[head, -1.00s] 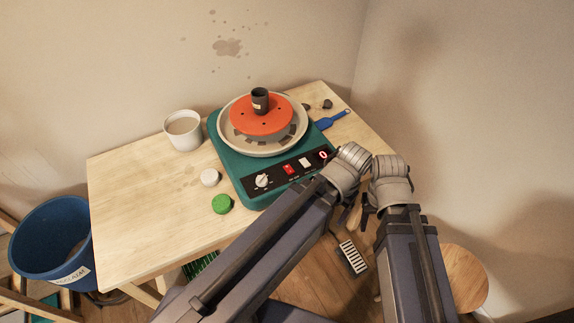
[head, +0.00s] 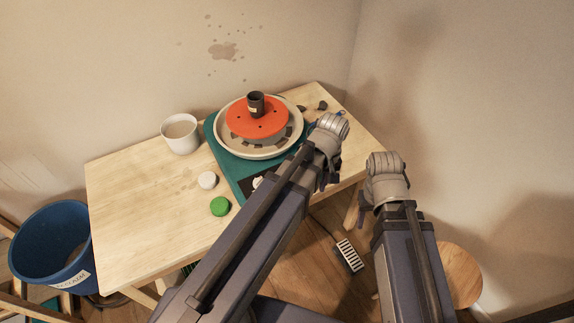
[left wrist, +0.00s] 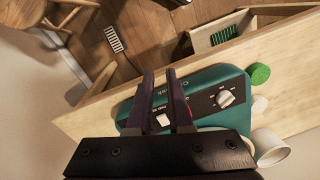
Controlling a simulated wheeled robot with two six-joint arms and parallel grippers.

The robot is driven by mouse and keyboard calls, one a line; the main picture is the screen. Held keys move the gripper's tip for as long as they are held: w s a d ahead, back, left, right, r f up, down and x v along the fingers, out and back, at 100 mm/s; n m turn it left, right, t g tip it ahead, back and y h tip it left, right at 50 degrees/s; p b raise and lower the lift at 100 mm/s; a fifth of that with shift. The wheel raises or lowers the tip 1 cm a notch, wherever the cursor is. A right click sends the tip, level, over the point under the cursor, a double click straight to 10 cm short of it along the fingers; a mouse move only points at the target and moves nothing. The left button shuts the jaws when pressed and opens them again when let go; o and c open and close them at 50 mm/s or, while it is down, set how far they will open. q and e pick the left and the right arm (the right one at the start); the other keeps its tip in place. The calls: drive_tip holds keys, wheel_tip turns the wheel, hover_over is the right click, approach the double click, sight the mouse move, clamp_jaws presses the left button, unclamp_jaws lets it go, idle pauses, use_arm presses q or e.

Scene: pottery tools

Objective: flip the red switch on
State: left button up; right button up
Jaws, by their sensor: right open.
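The red switch is hidden in the head view behind my left arm. My right gripper (head: 366,203) is open and empty, right of the table.
An orange disc (head: 257,122) with a dark cup (head: 256,104) sits on the wheel. A blue bucket (head: 50,245) and a stool (head: 460,278) flank the table (head: 130,200).

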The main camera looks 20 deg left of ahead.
use_arm(q)
drive_tip(key=w+a+n, duration=0.2)
drive_tip(key=n, duration=0.1)
drive_tip(key=w+a+r+n+p, duration=0.1)
drive_tip(key=w+a+n, duration=0.1)
drive_tip(key=n, duration=0.1)
drive_tip(key=w+a+r+n+p, duration=0.1)
drive_tip(key=w+a+n, duration=0.1)
drive_tip(key=n, duration=0.1)
drive_tip(key=shift+r+n+h, duration=0.2)
drive_tip(key=shift+n+h, duration=0.2)
clamp_jaws()
drive_tip(key=w+a+r+n+p, duration=0.2)
drive_tip(key=w+a+n, duration=0.2)
drive_tip(key=a+n, duration=0.4)
drive_tip(key=shift+w+a+n+h, duration=0.3)
drive_tip(key=shift+w+n+h, duration=0.1)
drive_tip(key=shift+n, duration=1.4)
drive_tip(key=shift+r, duration=0.1)
